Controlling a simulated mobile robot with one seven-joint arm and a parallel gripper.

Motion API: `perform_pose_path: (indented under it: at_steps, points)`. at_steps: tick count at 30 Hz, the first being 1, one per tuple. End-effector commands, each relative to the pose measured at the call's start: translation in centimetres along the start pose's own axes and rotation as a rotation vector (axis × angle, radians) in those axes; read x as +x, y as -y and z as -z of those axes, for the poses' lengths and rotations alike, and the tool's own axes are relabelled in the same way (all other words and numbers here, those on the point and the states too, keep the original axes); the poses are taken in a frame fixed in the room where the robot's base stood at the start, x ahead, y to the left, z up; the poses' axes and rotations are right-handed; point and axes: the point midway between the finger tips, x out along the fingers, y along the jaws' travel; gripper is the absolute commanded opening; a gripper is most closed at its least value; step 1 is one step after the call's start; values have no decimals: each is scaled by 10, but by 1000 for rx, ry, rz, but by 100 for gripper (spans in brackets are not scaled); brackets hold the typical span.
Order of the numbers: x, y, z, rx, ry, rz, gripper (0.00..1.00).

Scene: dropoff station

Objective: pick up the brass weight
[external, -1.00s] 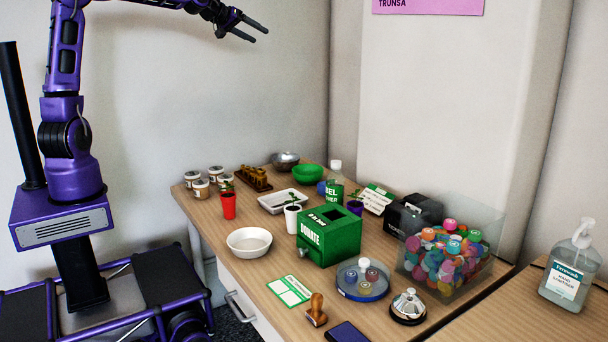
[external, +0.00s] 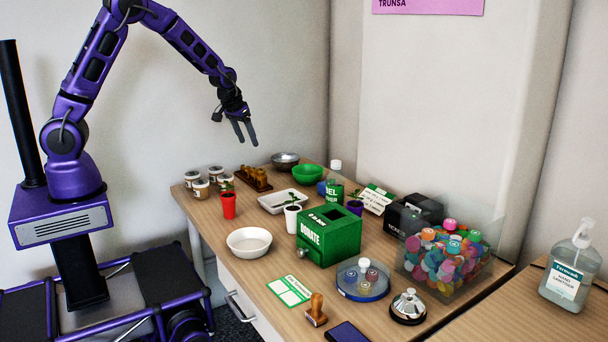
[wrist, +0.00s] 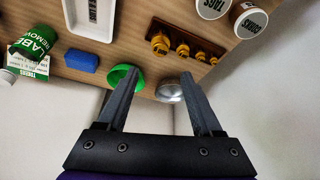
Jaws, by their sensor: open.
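Several brass weights of graded size stand in a row in a dark wooden block (external: 262,187) at the back left of the table. In the wrist view the largest brass weight (wrist: 160,44) is at the left end of the block (wrist: 183,37), with smaller ones to its right. My gripper (external: 249,142) is open and empty, in the air above the back of the table, fingers pointing down. In the wrist view its two fingertips (wrist: 161,73) are apart, and the weights show beyond them. No weight is between the fingers.
Small labelled jars (external: 201,189) stand left of the block. A metal bowl (external: 285,159) and a green bowl (external: 308,173) are behind and right of it. A white tray (external: 270,207) lies in front. A blue block (wrist: 82,61) and a label remover bottle (wrist: 38,42) are farther off.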

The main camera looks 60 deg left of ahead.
Motion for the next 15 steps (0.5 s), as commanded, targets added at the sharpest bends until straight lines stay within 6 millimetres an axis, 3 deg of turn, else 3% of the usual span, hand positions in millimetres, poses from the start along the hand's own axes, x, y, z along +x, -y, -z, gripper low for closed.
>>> perform_pose_path:
  at_steps: [15]
  points:
    - [103,0,-2,0,2,1,67]
